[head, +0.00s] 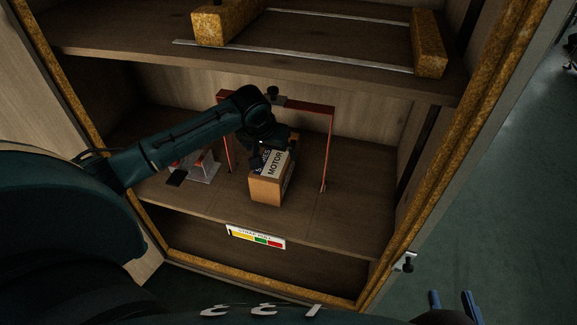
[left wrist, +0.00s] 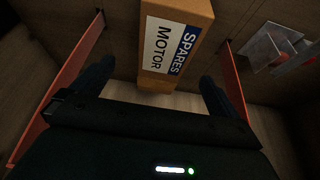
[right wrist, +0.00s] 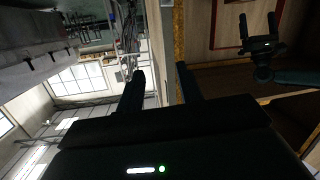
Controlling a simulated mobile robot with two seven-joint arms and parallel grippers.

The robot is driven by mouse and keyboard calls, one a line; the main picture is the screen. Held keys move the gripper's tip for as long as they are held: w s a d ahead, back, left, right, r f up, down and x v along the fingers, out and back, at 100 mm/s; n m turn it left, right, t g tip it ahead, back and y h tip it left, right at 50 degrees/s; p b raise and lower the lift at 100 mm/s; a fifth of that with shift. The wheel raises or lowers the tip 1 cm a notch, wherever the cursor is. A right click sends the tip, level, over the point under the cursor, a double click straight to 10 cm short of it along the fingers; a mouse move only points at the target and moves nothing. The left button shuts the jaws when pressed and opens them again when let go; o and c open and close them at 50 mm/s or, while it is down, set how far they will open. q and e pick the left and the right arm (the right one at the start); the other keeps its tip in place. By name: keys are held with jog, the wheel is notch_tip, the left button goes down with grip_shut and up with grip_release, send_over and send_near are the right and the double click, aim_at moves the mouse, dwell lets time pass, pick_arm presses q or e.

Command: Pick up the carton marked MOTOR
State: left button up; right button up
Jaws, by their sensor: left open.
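The brown carton (head: 265,190) marked SPARES MOTOR stands on the middle shelf, inside a red frame. In the left wrist view the carton (left wrist: 203,25) shows its white and blue label, upper centre, between the lines of my fingers. My left gripper (head: 272,150) is at the carton's upper part and hides some of it in the head view. Its fingers are spread, and I see no grip on the carton; contact cannot be told. My right gripper (head: 453,298) is open and empty, low at the right, outside the cabinet.
The red frame (head: 329,150) rises close around the carton. A metal bracket (head: 204,168) stands left of it. The upper shelf (head: 120,40) with yellow blocks (head: 228,20) is above. A coloured label strip (head: 257,237) is on the shelf's front edge. The shelf right of the frame is clear.

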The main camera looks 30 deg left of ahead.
aim_at(273, 158)
pick_arm(q)
jog(key=shift+w+a+f+b, duration=0.45)
jog(key=shift+w+a+f, duration=0.1)
jog(key=shift+w+f, duration=0.1)
jog(key=b+x, duration=0.2)
jog(key=x, duration=0.4)
jog(key=shift+s, duration=0.1)
jog(key=b+x, duration=0.3)
jog(key=x, duration=0.2)
jog(key=shift+a+f+b, duration=0.1)
jog(key=shift+b, duration=0.25)
pick_arm(e)
jog(key=a+t+y, duration=0.1)
jog(key=a+n+t+y, duration=0.1)
jog(key=t+y, duration=0.1)
jog(key=shift+w+r+n, duration=0.1)
jog(key=shift+w+n, duration=0.05)
jog(key=shift+n, duration=0.15)
pick_arm(q)
jog(key=shift+c, duration=0.3)
jog(key=c, duration=1.8)
jog(key=shift+w+r, duration=0.25)
jog(key=shift+c, duration=0.6)
